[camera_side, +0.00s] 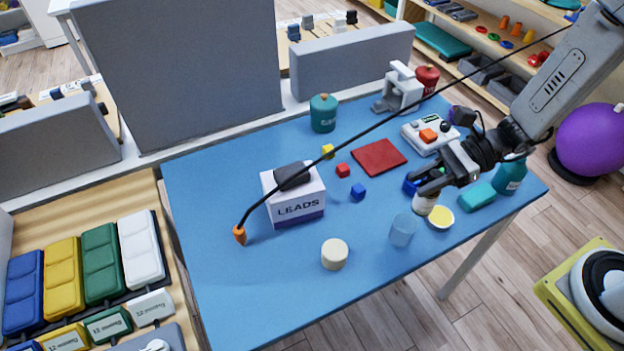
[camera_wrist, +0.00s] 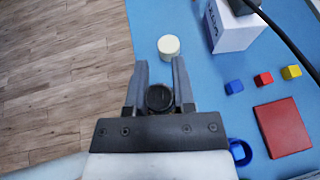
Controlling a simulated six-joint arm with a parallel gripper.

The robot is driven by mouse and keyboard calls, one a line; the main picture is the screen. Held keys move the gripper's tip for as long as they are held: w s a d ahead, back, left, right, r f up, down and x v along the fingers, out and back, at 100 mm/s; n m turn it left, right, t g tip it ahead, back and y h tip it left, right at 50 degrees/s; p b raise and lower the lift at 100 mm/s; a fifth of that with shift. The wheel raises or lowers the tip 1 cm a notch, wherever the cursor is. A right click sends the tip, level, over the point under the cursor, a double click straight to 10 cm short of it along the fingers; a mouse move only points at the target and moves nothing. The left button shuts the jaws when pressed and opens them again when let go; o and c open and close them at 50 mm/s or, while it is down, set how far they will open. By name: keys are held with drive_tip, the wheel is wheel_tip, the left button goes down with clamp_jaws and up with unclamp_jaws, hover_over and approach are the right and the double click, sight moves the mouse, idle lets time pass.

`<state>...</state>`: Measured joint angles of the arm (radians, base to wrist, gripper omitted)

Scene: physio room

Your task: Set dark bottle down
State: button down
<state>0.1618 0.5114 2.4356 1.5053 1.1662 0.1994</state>
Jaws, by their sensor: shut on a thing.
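My gripper (camera_side: 424,184) is at the right part of the blue table, shut on the dark bottle (camera_side: 424,205). In the side view the fingers cover the bottle's top, and its pale label shows below them. In the wrist view my gripper (camera_wrist: 159,88) has one finger on each side of the bottle's round black cap (camera_wrist: 159,97). The bottle looks about upright. Its base is close to the table (camera_side: 250,310), but I cannot tell whether it touches.
A clear blue cup (camera_side: 402,230) and a yellow-topped dish (camera_side: 440,217) stand close by the bottle. A blue mug (camera_side: 411,186) is just behind the gripper. A cream cylinder (camera_side: 334,254) and the LEADS box (camera_side: 296,205) stand left. The front-left table is clear. A black cable crosses above.

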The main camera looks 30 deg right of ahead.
drive_tip(key=s+a+n+g, duration=0.1)
drive_tip(key=s+a, duration=0.1)
drive_tip(key=a, duration=1.1)
drive_tip(key=s+a+n+g, duration=0.1)
drive_tip(key=s+a, duration=0.1)
drive_tip(key=a, duration=1.1)
drive_tip(key=shift+s+r+g, duration=0.15)
drive_tip(key=shift+r+g, duration=0.15)
drive_tip(key=shift+a, duration=0.15)
drive_tip(key=w+a+f, duration=0.9)
drive_tip(key=shift+w+a+f, duration=0.2)
drive_tip(key=shift+a, duration=0.05)
